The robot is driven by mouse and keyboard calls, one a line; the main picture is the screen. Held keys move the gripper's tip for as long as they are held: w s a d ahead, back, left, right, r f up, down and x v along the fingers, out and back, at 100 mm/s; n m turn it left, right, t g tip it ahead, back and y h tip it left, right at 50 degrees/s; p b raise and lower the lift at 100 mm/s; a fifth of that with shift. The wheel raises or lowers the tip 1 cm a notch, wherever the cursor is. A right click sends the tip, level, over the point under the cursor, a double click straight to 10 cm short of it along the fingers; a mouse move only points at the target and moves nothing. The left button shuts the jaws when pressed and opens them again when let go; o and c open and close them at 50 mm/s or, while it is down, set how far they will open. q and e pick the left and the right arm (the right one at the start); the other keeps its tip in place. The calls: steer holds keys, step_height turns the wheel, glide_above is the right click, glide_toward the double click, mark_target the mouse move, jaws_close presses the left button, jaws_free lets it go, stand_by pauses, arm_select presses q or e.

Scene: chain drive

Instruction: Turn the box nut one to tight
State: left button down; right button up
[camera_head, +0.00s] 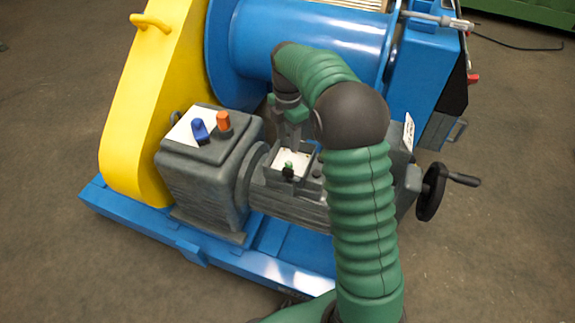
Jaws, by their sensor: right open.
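A grey gear box (208,185) stands on the blue base, with a blue lever and an orange knob on its top. To its right is a small open terminal box (272,178) with a pale inside and a small dark and green part (288,170) in it. I cannot make out which part is the box nut. My right arm, with green sleeves, comes up from the bottom and bends over the machine. My right gripper (291,135) points down, open, just above and behind the terminal box. Its fingertips are partly hard to see against the grey parts. My left gripper is out of view.
A yellow guard (142,110) stands at the left, and a large blue drum (300,40) lies behind the gripper. A black handwheel with a crank (432,192) sticks out at the right. The blue base frame (165,240) runs along the front. Bare floor surrounds the machine.

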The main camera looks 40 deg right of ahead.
mark_target(288, 164)
step_height(288, 164, down, 10)
steer(key=b, duration=0.4)
steer(key=shift+f, duration=0.2)
steer(key=shift+r, duration=0.1)
jaws_close()
